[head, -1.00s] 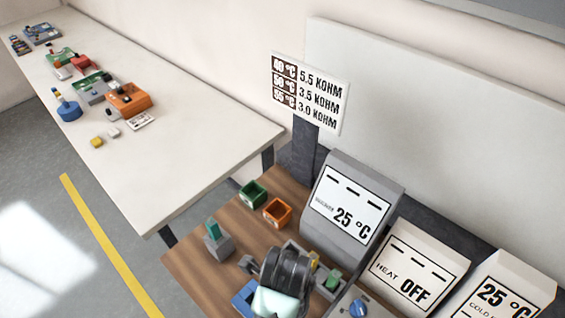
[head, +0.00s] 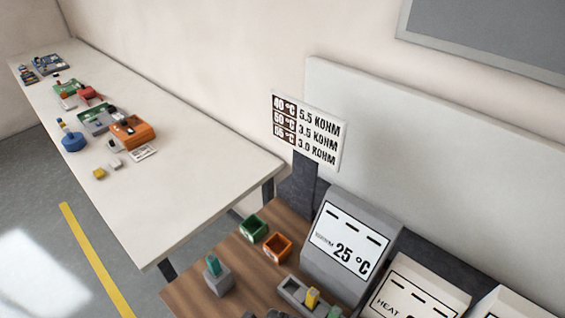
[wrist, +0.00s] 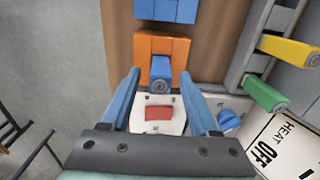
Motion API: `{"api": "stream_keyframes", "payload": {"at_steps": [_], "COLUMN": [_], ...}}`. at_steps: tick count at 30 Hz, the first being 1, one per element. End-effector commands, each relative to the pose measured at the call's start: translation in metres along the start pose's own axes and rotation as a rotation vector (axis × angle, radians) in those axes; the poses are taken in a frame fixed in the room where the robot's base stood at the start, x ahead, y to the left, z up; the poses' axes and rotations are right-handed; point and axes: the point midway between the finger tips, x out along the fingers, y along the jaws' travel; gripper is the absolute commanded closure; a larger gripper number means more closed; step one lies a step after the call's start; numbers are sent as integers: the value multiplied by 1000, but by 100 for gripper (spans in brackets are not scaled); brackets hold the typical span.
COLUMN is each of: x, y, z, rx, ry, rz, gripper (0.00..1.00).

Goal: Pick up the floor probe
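No label names the floor probe, so I cannot tell for sure which piece it is. In the wrist view, my gripper (wrist: 160,78) has its two blue fingers spread apart. A blue-grey round-ended piece (wrist: 160,68) stands at an orange block (wrist: 178,47), between the fingertips in the picture, and I see no finger closed on it. A yellow-handled piece (wrist: 290,50) and a green-handled piece (wrist: 266,95) lie to the right at a grey rack (wrist: 240,50). In the head view, a teal-topped piece (head: 213,265) stands in a grey block (head: 219,284), and the yellow piece (head: 312,297) shows.
A blue block (wrist: 165,10) lies beyond the orange one. A white base with a red button (wrist: 158,113) lies between the fingers. Green (head: 254,228) and orange (head: 277,247) bins and a 25 °C display (head: 345,245) stand on the wooden bench. A white table (head: 200,180) is at left.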

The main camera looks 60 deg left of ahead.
Motion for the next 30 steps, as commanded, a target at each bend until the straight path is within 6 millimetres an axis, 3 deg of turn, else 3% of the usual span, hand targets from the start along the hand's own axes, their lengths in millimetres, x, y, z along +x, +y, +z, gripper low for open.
{"api": "stream_keyframes", "payload": {"at_steps": [2, 9, 30], "x": [0, 0, 0], "y": [0, 0, 0], "z": [0, 0, 0], "rx": [0, 0, 0], "ry": [0, 0, 0], "rz": [0, 0, 0], "gripper": [55, 99, 100]}}
